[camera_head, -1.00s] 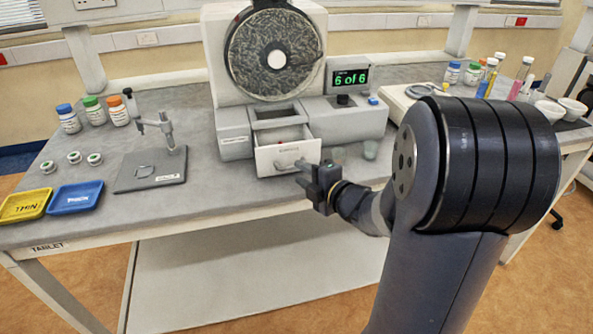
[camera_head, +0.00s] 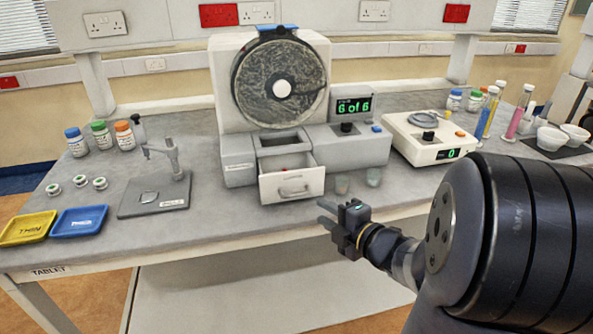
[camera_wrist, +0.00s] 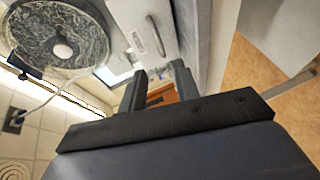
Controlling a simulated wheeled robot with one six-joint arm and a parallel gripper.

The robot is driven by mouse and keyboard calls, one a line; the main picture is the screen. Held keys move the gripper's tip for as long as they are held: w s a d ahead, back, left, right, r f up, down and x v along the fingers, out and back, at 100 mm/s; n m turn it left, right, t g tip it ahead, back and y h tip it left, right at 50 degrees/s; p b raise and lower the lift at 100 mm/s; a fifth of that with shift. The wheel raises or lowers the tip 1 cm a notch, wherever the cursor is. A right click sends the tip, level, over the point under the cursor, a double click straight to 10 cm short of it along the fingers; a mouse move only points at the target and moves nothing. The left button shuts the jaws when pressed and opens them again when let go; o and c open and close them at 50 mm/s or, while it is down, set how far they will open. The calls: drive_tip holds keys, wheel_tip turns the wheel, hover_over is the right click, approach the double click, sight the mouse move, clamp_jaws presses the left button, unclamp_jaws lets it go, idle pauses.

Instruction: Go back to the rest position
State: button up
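My gripper (camera_head: 334,216) is in front of the bench's front edge, to the right of and below the open drawer (camera_head: 292,186) of the drum machine. In the wrist view its two fingers (camera_wrist: 148,92) stand apart with nothing seen between them. The drawer is pulled out, and its handle is free of my fingers. A small red item shows inside the drawer. The machine's round drum (camera_head: 281,84) stands above, and its display (camera_head: 353,106) reads "6 of 6".
Two small clear cups (camera_head: 373,177) stand right of the drawer, near my gripper. A balance (camera_head: 430,137) is at the right. A tablet tester (camera_head: 155,192), a yellow tray (camera_head: 27,228) and a blue tray (camera_head: 79,221) are at the left. The floor before the bench is clear.

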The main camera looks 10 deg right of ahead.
sight(297, 195)
drive_tip(key=x, duration=1)
drive_tip(key=shift+w+a, duration=0.1)
drive_tip(key=shift+w, duration=0.45)
